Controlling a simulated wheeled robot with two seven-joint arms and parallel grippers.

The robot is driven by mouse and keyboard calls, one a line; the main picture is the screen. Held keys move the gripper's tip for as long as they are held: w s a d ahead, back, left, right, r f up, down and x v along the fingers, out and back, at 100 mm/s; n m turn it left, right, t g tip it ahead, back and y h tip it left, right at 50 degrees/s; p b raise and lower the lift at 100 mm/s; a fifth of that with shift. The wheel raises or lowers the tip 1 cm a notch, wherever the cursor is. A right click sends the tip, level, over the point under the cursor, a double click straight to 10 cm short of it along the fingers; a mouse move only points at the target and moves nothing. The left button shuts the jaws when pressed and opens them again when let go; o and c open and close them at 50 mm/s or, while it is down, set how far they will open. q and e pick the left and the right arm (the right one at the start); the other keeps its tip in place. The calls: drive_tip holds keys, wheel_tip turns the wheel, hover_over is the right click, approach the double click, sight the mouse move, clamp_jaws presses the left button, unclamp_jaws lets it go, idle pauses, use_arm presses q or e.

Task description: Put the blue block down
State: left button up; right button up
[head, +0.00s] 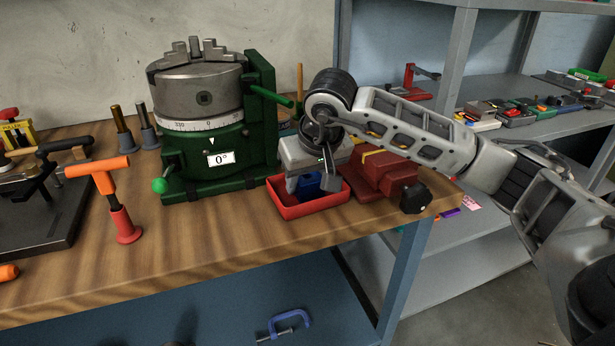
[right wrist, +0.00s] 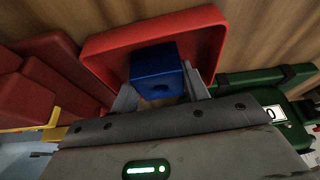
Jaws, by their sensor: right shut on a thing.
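The blue block (right wrist: 156,64) is between the fingers of my right gripper (right wrist: 160,88), which is shut on it. In the head view the blue block (head: 309,184) shows below my right gripper (head: 311,186), partly hidden by the fingers. Both are over a red tray (head: 308,208) on the wooden bench. The tray's rim (right wrist: 150,28) also shows behind the block in the right wrist view. I cannot tell whether the block touches the tray floor. My left gripper is not in view.
A dark red vise (head: 385,172) stands close to the right of the tray. A green rotary table with a steel chuck (head: 205,125) stands close to its left. An orange-handled tool (head: 122,205) stands further left. The bench front edge is near the tray.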

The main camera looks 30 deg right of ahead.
drive_tip(key=shift+f, duration=0.15)
drive_tip(key=o, duration=1.1)
drive_tip(key=shift+r, duration=0.35)
drive_tip(key=v, duration=1.1)
drive_tip(key=shift+s+a+r+p, duration=0.1)
drive_tip(key=shift+s+r+p, duration=0.15)
drive_tip(key=shift+r+p, duration=0.1)
